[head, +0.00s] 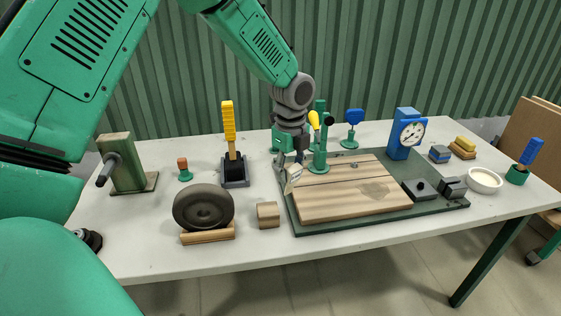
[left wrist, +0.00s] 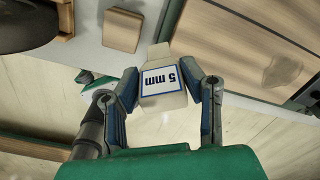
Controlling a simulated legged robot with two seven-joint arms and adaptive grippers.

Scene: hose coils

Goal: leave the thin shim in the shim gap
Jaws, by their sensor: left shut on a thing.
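My left gripper (head: 290,162) is shut on a pale shim (head: 293,178) at the left edge of the wooden board (head: 345,195). In the left wrist view, both fingers of the left gripper (left wrist: 167,88) press on the shim's sides. The board lies on a dark green base (head: 310,230). Dark blocks (head: 420,190) stand at its right. I cannot make out the shim gap, or whether the shim touches the board. My right gripper is not in view.
A small wooden block (head: 268,214) and a dark wheel (head: 204,207) on a wooden cradle stand left of the base. Green clamp posts (head: 320,145) rise close beside the gripper. A blue dial gauge (head: 410,132) and white bowl (head: 485,181) are at right.

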